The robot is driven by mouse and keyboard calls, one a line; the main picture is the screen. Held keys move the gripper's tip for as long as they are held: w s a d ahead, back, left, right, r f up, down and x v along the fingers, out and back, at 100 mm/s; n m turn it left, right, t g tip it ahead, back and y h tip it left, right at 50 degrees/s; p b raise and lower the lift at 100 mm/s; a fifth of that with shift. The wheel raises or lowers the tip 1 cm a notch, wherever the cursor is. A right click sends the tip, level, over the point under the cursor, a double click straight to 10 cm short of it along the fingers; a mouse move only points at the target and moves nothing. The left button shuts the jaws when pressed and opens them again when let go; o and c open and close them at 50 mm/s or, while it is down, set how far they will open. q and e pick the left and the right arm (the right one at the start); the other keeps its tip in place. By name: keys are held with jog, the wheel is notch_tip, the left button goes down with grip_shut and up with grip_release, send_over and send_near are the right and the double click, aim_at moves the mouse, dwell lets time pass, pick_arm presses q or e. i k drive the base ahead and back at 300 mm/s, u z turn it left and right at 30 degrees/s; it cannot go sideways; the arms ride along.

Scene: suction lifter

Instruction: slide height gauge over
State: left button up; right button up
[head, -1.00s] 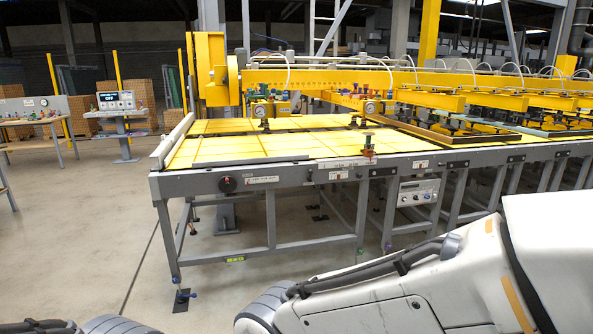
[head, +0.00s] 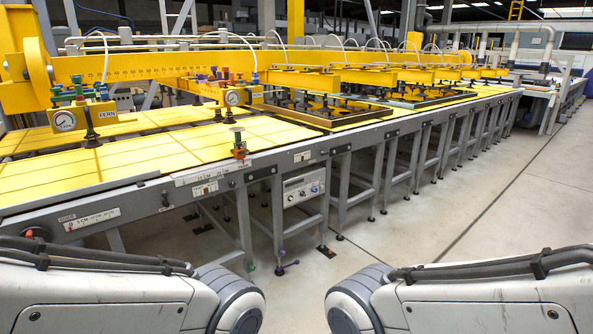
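A small upright device with a dark green top, a thin stem and a brown-orange block (head: 239,144) stands at the near edge of the yellow-topped table (head: 150,155). It looks like the height gauge, but I cannot read a label on it. A printed scale strip (head: 201,188) runs along the edge below it. The yellow lifter beam (head: 170,66) with a numbered scale spans the table behind. Neither gripper is in view; only my arm links show at the bottom left and bottom right, well short of the table.
Two yellow blocks with round dials and coloured knobs hang over the table, one at left (head: 64,121) and one nearer the middle (head: 233,97). Dark-framed panels (head: 318,116) lie beneath the suction cups. A grey control box (head: 303,187) hangs under the table. The floor (head: 430,215) at right is clear.

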aim_at(237, 130)
jog(key=z, duration=0.3)
jog(key=i, duration=1.85)
jog(key=u, duration=0.55)
jog(key=i, duration=1.4)
jog(key=u, duration=1.15)
jog(key=i, duration=0.5)
jog(key=u, duration=0.35)
